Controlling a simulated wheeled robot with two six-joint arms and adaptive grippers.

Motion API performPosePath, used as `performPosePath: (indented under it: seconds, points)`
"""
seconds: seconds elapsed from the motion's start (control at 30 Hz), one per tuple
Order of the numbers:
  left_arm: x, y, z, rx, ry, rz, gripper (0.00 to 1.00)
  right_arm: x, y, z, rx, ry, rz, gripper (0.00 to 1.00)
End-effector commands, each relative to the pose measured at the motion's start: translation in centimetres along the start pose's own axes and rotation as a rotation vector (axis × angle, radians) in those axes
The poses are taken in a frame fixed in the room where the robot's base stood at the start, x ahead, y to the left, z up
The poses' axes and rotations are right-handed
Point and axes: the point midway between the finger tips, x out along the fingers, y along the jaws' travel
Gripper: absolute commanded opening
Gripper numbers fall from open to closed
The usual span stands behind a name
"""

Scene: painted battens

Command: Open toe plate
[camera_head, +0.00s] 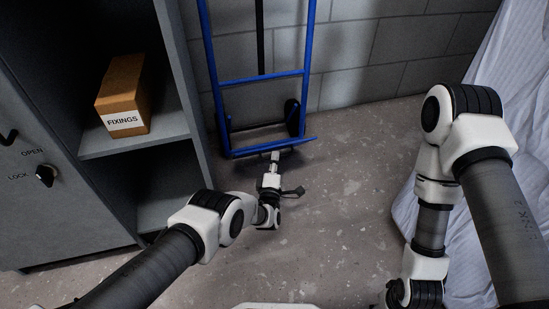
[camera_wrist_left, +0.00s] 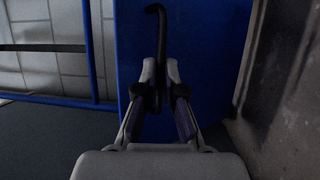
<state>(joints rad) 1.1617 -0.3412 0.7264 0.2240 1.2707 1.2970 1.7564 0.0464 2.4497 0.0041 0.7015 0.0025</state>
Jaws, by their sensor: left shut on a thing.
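A blue hand truck (camera_head: 262,78) stands against the block wall. Its toe plate shows as a blue edge (camera_head: 297,143) low at the front in the head view. In the left wrist view the toe plate is a broad blue panel (camera_wrist_left: 207,45) with a black hooked pull (camera_wrist_left: 156,14) in front of it. My left gripper (camera_head: 275,156) is low at the toe plate's front edge. In the left wrist view its fingers (camera_wrist_left: 160,72) are shut on the black pull. The plate's exact angle is hard to tell. My right arm is at the right; its gripper is out of view.
A grey cabinet (camera_head: 55,195) with open shelves stands left, close to the hand truck. A FIXINGS box (camera_head: 124,95) is on a shelf. A white sheet (camera_head: 480,235) drapes at the right. Bare concrete floor (camera_head: 345,190) lies between.

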Motion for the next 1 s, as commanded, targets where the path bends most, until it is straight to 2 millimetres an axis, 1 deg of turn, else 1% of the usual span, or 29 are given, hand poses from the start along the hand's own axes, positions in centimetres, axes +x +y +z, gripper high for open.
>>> performPosePath:
  seconds: [0.03, 0.07, 0.1, 0.43, 0.57, 0.67, 0.8, 0.9, 1.0]
  points:
    - [-0.1, -0.6, -0.1, 0.001, 0.001, -0.015, 0.0, 0.1, 0.0, 0.0, 0.0, 0.0, 0.0, 0.4]
    - [-0.1, -0.6, -0.1, 0.001, 0.001, -0.015, 0.18, 0.1, 0.0, 0.0, 0.0, 0.0, 0.0, 0.4]
    - [-0.1, -0.6, -0.1, 0.001, 0.001, -0.015, 0.32, 0.1, 0.0, 0.0, 0.0, 0.0, 0.0, 0.4]
    - [-0.1, -0.2, -0.1, 0.001, 0.0, -0.007, 0.33, 0.1, 0.0, 0.0, 0.0, 0.0, 0.0, 0.4]
    - [-1.2, -0.3, 0.0, 0.001, -0.001, -0.009, 0.33, 0.0, 0.0, 0.0, 0.0, 0.0, 0.0, 0.4]
    - [-2.9, -0.2, 0.0, 0.002, -0.002, -0.011, 0.33, 0.0, 0.0, 0.0, 0.0, 0.0, 0.0, 0.4]
    - [-6.8, -0.3, 0.0, 0.003, -0.003, -0.013, 0.33, 0.0, 0.0, 0.0, 0.0, 0.0, 0.0, 0.4]
    - [-9.3, -0.3, 0.0, 0.003, -0.002, -0.012, 0.33, 0.0, 0.0, 0.0, 0.0, 0.0, 0.0, 0.4]
    - [-11.0, -0.3, 0.0, 0.001, -0.001, -0.01, 0.33, 0.0, 0.0, 0.0, 0.0, 0.0, 0.0, 0.4]
